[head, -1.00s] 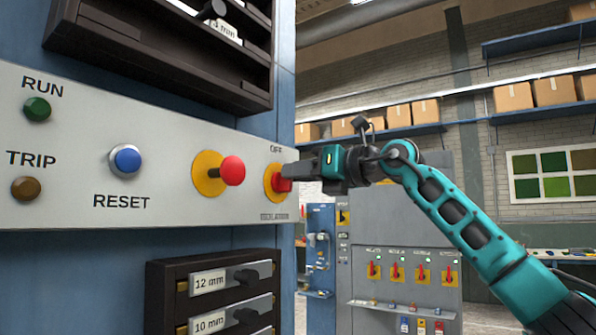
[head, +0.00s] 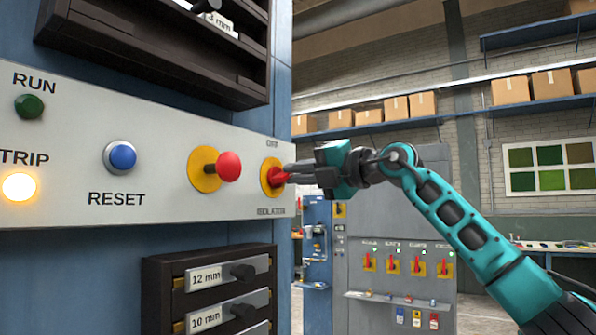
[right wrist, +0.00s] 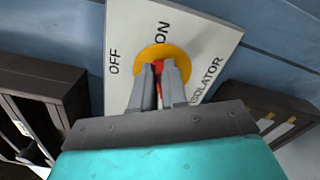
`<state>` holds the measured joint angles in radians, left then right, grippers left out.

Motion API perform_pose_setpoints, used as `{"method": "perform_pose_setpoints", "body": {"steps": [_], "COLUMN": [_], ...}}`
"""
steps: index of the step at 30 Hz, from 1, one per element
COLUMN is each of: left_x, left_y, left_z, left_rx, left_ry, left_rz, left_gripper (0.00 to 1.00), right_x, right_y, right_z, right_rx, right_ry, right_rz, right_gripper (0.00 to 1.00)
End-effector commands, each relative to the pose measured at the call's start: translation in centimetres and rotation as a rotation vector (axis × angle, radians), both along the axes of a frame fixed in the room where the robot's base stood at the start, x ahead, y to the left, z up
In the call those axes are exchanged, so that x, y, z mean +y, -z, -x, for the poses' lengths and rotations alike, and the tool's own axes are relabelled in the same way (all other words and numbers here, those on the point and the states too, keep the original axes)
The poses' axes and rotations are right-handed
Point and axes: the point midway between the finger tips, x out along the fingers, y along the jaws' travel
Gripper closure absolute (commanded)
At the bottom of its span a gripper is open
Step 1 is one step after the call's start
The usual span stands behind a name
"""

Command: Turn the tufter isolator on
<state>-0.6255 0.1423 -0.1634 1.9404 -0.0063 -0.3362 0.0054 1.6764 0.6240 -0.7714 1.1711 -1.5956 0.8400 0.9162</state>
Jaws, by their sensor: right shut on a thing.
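The tufter isolator is a red handle on a round yellow plate (head: 267,179) at the right end of the grey panel. OFF is above it and ISOLATOR below. My right gripper (head: 290,175) is shut on the red handle; its fingers hide much of it. In the right wrist view, the fingers (right wrist: 160,82) pinch the red handle (right wrist: 159,66) in front of the yellow plate (right wrist: 178,54). The ON mark is straight above the fingers there, OFF to the left; the handle's exact angle is partly hidden. My left gripper is not in view.
Left of the isolator are a red mushroom button (head: 228,167), a blue RESET button (head: 123,156), a dark green RUN lamp (head: 29,106) and a lit amber TRIP lamp (head: 19,187). Labelled drawers (head: 208,277) stick out below. A grey cabinet (head: 395,225) stands behind.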

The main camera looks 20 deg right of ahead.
Motion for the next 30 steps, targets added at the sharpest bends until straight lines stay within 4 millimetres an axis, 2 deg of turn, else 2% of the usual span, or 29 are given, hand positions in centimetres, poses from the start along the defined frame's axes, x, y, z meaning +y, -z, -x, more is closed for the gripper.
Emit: {"method": "perform_pose_setpoints", "body": {"steps": [15, 30], "left_x": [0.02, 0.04], "left_y": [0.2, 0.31], "left_z": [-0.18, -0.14], "left_rx": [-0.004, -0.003], "left_ry": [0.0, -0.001], "left_rz": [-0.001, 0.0], "left_gripper": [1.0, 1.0], "right_x": [-0.21, -0.2], "right_y": [0.61, 0.76], "right_z": [-0.1, -0.11], "right_rx": [0.231, 0.289], "right_ry": [0.0, 0.002], "right_rz": [-0.299, -0.373], "right_gripper": [1.0, 1.0]}}
